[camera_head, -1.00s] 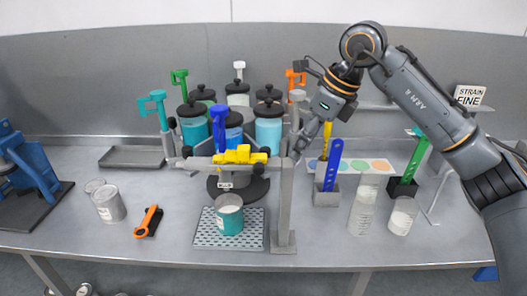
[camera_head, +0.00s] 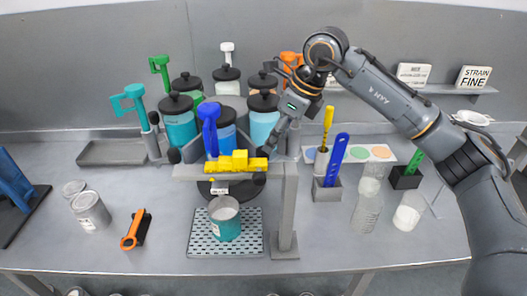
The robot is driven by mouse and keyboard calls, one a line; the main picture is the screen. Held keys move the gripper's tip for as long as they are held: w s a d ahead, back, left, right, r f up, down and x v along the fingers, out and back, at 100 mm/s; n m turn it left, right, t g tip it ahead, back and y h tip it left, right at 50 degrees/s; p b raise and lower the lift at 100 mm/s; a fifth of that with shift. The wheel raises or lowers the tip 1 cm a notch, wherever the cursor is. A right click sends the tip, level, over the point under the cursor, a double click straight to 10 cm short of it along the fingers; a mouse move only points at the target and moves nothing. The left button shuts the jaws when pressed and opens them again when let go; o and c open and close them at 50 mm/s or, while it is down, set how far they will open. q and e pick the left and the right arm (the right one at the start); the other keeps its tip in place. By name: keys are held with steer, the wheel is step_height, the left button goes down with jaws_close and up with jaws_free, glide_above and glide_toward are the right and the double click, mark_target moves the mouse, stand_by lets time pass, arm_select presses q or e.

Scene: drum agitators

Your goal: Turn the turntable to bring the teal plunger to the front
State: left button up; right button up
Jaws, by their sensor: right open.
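The turntable (camera_head: 220,188) stands mid-bench and carries a ring of black-lidded jars with coloured plungers. The teal plunger (camera_head: 133,103) is at its left side, beside a teal jar (camera_head: 180,127). The blue plunger (camera_head: 210,125) is at the front, behind the yellow block on the grey crossbar (camera_head: 193,172). The green plunger (camera_head: 160,68) and white plunger (camera_head: 227,53) are at the back. The orange plunger (camera_head: 289,58) is at the right, partly hidden by my arm. My right gripper (camera_head: 272,142) is open, pointing down at the turntable's right side; contact cannot be told. My left gripper is out of view.
The grey post (camera_head: 287,215) of the crossbar rises right of the turntable, close to my right gripper. Blue and yellow sticks in holders stand right. An orange-handled brush (camera_head: 131,238) lies left.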

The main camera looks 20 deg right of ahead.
mark_target(264, 156)
steer(key=p+x, duration=0.2)
steer(key=x, duration=0.6)
steer(key=shift+w, duration=0.2)
steer(key=shift+w+f, duration=0.1)
steer(key=shift+f, duration=0.2)
steer(key=shift+c, duration=0.2)
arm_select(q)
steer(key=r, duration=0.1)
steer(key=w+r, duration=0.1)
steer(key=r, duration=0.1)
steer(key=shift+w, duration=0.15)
arm_select(e)
jaws_close()
